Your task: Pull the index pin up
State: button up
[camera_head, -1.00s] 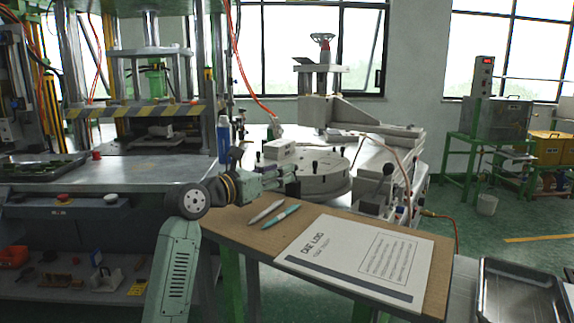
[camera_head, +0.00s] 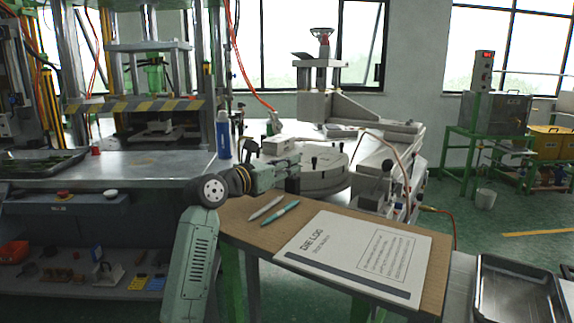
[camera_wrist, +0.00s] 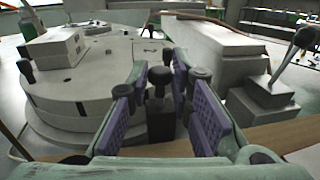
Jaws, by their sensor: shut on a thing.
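The index pin (camera_wrist: 160,84) is a dark knob on a short dark post, standing upright between my gripper's purple finger pads in the wrist view. My gripper (camera_wrist: 160,92) is shut on the pin's knob, one finger on each side. The round grey turntable (camera_wrist: 75,92) lies just left of the fingers, with a pale block and dark knobs on top. In the head view my gripper (camera_head: 292,166) is at the turntable's near left edge (camera_head: 325,180), and the pin is hidden there. I cannot tell how far the pin is raised.
A wooden desk (camera_head: 236,218) with pens and a die log sheet (camera_head: 350,255) is in front of the machine. A blue bottle (camera_head: 223,135) stands behind my arm. A grey block with a dark-knobbed lever (camera_wrist: 262,105) is right of my fingers.

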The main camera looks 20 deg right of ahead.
grip_shut()
notch_tip(320, 180, up, 2)
jog(key=shift+r+p, duration=0.1)
jog(key=shift+p, duration=0.6)
jog(key=o, duration=0.5)
grip_release()
jog(key=shift+o, duration=0.3)
jog(key=shift+f, duration=0.2)
jog(key=shift+a, duration=0.1)
jog(key=v, duration=1.2)
